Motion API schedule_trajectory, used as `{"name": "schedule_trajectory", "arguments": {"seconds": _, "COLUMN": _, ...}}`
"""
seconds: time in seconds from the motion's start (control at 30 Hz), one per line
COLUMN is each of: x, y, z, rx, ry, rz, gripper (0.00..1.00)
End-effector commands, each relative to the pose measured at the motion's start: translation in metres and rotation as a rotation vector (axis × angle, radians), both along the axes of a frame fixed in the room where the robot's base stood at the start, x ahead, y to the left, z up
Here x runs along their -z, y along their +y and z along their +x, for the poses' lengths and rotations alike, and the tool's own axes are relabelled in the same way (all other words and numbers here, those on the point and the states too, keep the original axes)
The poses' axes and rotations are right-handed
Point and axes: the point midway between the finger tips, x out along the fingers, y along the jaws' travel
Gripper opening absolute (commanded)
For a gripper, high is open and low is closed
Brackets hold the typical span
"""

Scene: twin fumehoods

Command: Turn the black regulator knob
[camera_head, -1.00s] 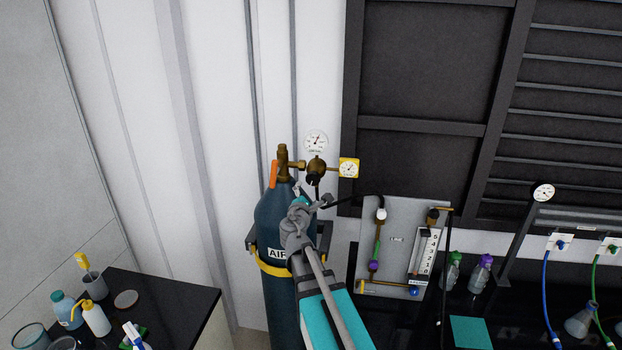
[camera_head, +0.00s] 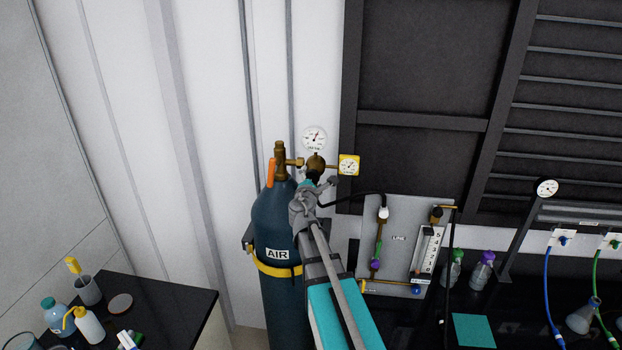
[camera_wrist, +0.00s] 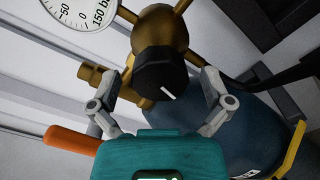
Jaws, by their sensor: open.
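The black regulator knob (camera_wrist: 161,74) has a white pointer line and sits on the front of the brass regulator body (camera_wrist: 158,28) in the wrist view. My gripper (camera_wrist: 160,80) is open, with one finger on each side of the knob. I cannot tell whether either finger touches it. In the head view my gripper (camera_head: 318,183) is up at the brass regulator (camera_head: 315,160), and the knob is mostly hidden there. The regulator is on the dark blue AIR cylinder (camera_head: 285,225), which also shows in the wrist view (camera_wrist: 240,130).
A round white gauge (camera_head: 314,138) is above the regulator and a yellow square gauge (camera_head: 349,165) is to its right. An orange handle (camera_head: 271,172) is at the cylinder's left. A flow panel (camera_head: 400,215) stands to the right. A black bench (camera_head: 175,310) with bottles is at lower left.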

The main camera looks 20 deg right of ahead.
Motion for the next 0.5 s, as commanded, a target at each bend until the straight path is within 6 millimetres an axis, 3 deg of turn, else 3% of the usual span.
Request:
{"name": "schedule_trajectory", "arguments": {"seconds": 0.07, "x": 0.0000, "y": 0.0003, "z": 0.0000, "rx": 0.000, "ry": 0.000, "rz": 0.000, "gripper": 0.99}}
{"name": "schedule_trajectory", "arguments": {"seconds": 0.5, "x": 0.0000, "y": 0.0008, "z": 0.0002, "rx": -0.001, "ry": 0.001, "rz": 0.000, "gripper": 0.20}}
